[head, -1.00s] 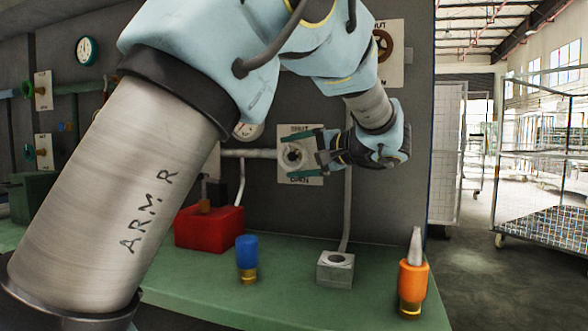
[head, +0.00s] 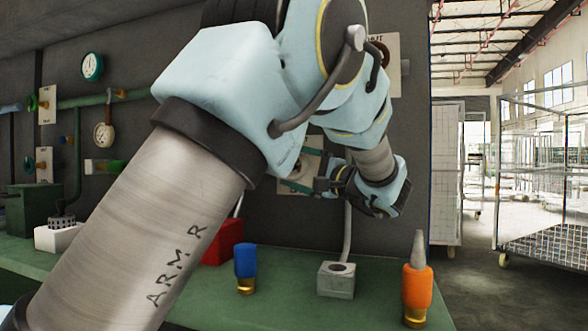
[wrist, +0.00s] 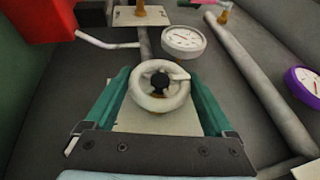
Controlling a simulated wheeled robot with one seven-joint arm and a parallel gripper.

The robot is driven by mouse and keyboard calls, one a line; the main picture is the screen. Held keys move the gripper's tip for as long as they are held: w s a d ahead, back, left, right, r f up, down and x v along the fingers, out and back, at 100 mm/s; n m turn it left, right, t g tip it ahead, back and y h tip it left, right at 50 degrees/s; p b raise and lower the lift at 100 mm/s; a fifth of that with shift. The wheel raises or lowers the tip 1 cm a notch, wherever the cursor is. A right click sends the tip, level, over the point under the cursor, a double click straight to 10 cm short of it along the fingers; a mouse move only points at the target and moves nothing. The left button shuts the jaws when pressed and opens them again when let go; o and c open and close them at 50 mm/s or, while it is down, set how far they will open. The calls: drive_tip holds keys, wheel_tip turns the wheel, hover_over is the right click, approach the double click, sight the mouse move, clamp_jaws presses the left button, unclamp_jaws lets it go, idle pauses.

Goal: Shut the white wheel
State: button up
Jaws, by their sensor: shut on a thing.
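The white wheel (wrist: 146,99) is a round handwheel with a dark centre, mounted in front of a pale plate (wrist: 128,117) in the wrist view. My gripper (wrist: 160,77) has its two green fingers on either side of the wheel, shut on its rim. In the head view my gripper (head: 292,172) is at the wall plate at mid-height. My arm hides most of the plate and the wheel there, and the lettering on the plate is not readable.
A white gauge (wrist: 183,41), a purple gauge (wrist: 304,84) and a grey pipe (wrist: 258,80) are near the wheel. On the green bench stand a blue-topped fitting (head: 245,262), a grey block (head: 336,283), an orange fitting (head: 417,290) and a red box (head: 222,245).

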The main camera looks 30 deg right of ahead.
drive_tip(key=o, duration=1.1)
drive_tip(key=shift+s, duration=0.1)
drive_tip(key=v, duration=1)
drive_tip(key=shift+s+d+f, duration=0.15)
drive_tip(key=shift+s, duration=0.1)
